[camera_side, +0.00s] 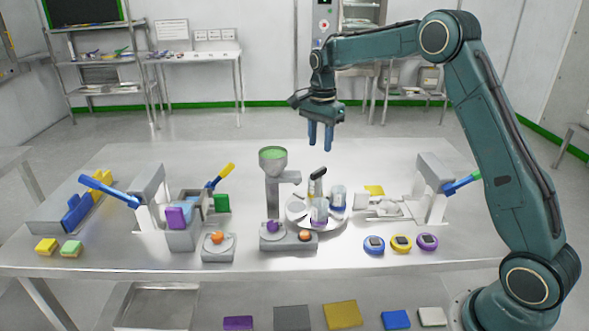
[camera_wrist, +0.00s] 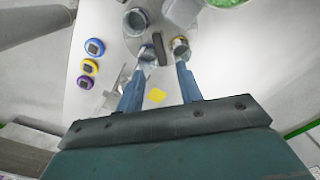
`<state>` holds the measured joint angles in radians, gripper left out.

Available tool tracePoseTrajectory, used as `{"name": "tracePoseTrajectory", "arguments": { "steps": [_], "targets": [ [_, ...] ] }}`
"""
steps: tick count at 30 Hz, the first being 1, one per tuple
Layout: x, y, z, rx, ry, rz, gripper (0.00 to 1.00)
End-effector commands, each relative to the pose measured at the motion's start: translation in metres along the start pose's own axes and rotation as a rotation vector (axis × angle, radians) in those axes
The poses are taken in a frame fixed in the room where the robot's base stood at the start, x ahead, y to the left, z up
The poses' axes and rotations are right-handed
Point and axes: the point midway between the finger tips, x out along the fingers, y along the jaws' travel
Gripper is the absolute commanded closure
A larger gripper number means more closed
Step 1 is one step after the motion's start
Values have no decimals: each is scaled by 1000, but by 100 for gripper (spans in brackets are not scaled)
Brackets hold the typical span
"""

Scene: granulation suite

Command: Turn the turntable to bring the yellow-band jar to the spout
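The turntable (camera_side: 297,210) is a pale round disc with a black upright handle (camera_side: 317,182), right of the spout (camera_side: 289,177). In the wrist view the turntable (camera_wrist: 165,14) carries jars around the handle (camera_wrist: 158,48). The yellow-band jar (camera_wrist: 181,46) is on the right. A purple-band jar (camera_wrist: 136,21) and a blue-band jar (camera_wrist: 147,54) are on the left. In the side view I see a front jar (camera_side: 319,211) and a right jar (camera_side: 338,197); no yellow band shows clearly. My gripper (camera_side: 320,145) is open and empty, high above the turntable, fingers pointing down.
The hopper (camera_side: 273,163) with green contents stands left of the turntable. A lever press (camera_side: 432,190) is on the right. Several round timers (camera_side: 400,243) lie at front right. A yellow pad (camera_side: 374,190) lies behind. Bare table (camera_side: 350,262) lies in front.

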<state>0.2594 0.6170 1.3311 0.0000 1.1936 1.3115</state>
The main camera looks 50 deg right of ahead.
Motion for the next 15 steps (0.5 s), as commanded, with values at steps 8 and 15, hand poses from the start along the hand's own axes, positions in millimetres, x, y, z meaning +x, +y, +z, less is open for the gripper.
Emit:
{"name": "tracePoseTrajectory", "arguments": {
  "steps": [8, 15],
  "targets": [
    [45, 0, 0, 0, -1, 4, 64],
    [73, 0, 0, 0, -1, 3, 64]
  ]
}}
